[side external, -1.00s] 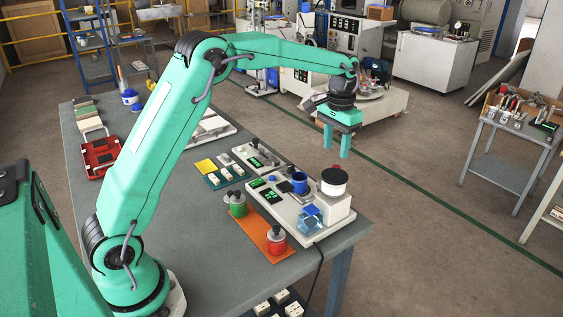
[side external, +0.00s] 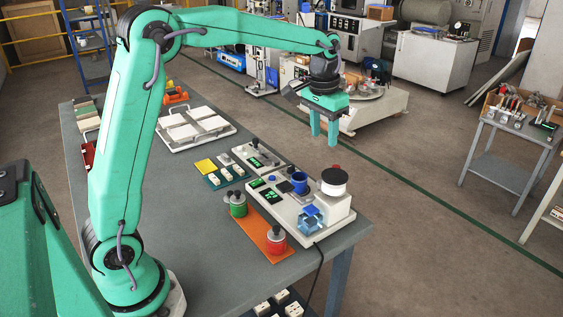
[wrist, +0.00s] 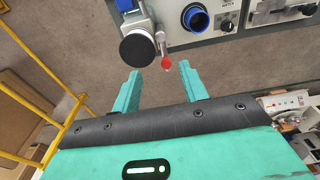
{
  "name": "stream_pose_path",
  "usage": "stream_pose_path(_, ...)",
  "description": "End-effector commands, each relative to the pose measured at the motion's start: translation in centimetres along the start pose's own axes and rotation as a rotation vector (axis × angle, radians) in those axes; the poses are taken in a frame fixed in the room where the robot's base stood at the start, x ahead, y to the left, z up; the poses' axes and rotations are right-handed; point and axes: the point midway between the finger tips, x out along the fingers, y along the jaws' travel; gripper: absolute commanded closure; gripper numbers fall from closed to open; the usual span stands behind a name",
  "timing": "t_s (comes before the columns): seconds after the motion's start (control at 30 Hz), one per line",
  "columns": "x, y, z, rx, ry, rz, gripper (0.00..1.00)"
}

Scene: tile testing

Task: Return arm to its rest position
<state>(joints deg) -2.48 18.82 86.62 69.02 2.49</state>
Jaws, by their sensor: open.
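My gripper (side external: 324,128) hangs in the air with its two green fingers pointing down, beyond the far edge of the grey table (side external: 200,243). In the wrist view the fingers of my gripper (wrist: 157,90) stand apart with nothing between them. Past the fingertips in that view are a black round disc (wrist: 137,51), a small red knob (wrist: 166,63) and a blue cup (wrist: 195,18) on the testing device.
A white device (side external: 298,210) with a blue cup and a white-and-black cylinder stands on the table. Red and green weights (side external: 276,240) sit on an orange mat. A tray of white tiles (side external: 195,127) lies behind. A tool cart (side external: 515,140) stands right.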

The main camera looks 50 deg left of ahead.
Motion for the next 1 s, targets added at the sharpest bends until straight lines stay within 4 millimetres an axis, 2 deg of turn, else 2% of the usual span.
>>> stream_pose_path(0.03, -0.9, 0.1, 1.0, 0.001, 0.017, 0.0, 0.56)
stream_pose_path(0.2, -3.0, 0.5, 3.9, 0.001, 0.064, -0.002, 0.56)
stream_pose_path(0.5, -5.6, 1.1, 9.6, 0.0, 0.147, -0.002, 0.56)
stream_pose_path(0.73, -6.4, 1.4, 14.1, 0.0, 0.209, -0.002, 0.56)
stream_pose_path(1.0, -6.2, 1.8, 19.3, 0.0, 0.284, -0.001, 0.56)
